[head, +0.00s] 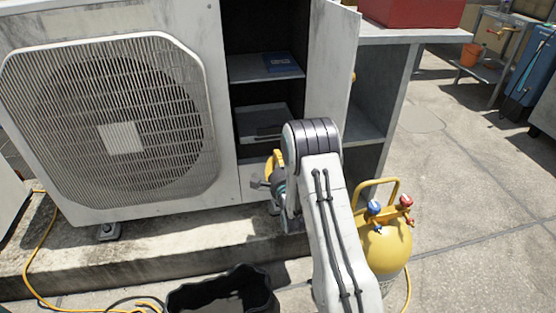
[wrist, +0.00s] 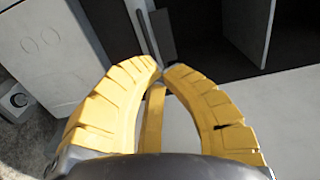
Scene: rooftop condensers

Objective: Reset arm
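My arm reaches forward in the head view, with my gripper (head: 272,165) low in front of the condenser unit's (head: 225,150) open compartment. Most of my gripper is hidden behind my arm there. In the wrist view the two ridged yellow fingers of my gripper (wrist: 162,67) curve together and their tips meet or nearly meet. A yellow strip shows between them lower down. I see no object held at the tips.
The compartment's door (head: 332,70) stands open. A blue item (head: 282,62) lies on its shelf (head: 250,73). A yellow cylinder (head: 386,245) with gauges stands right of my arm, and a black bin (head: 222,295) in front. Open floor (head: 470,190) lies right.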

